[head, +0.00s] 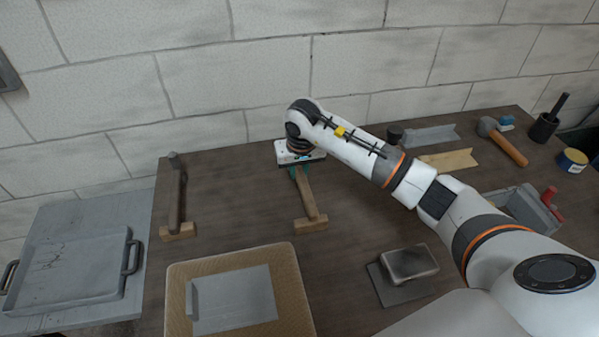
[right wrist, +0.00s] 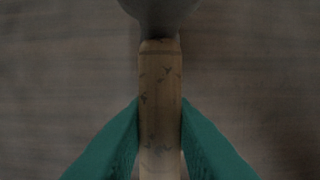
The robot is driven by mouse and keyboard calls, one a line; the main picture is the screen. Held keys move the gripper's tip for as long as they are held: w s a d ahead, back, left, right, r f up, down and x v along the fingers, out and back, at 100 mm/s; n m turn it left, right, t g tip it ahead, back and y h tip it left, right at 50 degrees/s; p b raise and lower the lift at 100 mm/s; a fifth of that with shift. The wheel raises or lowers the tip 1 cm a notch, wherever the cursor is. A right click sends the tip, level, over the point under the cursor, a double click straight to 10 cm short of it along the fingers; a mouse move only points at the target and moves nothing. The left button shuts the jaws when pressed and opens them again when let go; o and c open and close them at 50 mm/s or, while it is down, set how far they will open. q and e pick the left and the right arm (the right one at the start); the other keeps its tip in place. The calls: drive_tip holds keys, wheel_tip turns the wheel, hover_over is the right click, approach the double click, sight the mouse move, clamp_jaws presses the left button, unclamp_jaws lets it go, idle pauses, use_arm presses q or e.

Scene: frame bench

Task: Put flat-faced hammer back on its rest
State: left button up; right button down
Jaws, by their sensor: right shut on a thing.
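My right gripper (head: 301,168) has teal fingers closed around the pale wooden handle of a hammer. In the right wrist view the handle (right wrist: 160,105) runs upright between the fingers (right wrist: 160,125), and the rounded grey head (right wrist: 160,12) is partly cut off at the top edge. In the head view the handle (head: 307,195) points toward the front, with its near end at a wooden rest block (head: 311,224); I cannot tell whether they touch. The hammer head is hidden there by my gripper and wrist. My left gripper is not in view.
Another bar-like tool (head: 176,190) lies at a wooden block (head: 178,231) to the left. A wood-handled mallet (head: 510,148) lies at the back right. A padded board (head: 176,290), a grey block (head: 409,263) and a tray (head: 70,268) stand in front.

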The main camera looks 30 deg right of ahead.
drive_tip(key=shift+s+x, duration=0.2)
drive_tip(key=shift+x, duration=0.85)
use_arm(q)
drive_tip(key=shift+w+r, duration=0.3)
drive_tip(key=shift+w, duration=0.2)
use_arm(e)
drive_tip(key=c, duration=1.7)
unclamp_jaws()
drive_tip(key=shift+f, duration=0.2)
drive_tip(key=o, duration=0.4)
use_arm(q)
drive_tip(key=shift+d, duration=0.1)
use_arm(e)
drive_tip(key=shift+o, duration=0.2)
drive_tip(key=shift+a+r, duration=0.1)
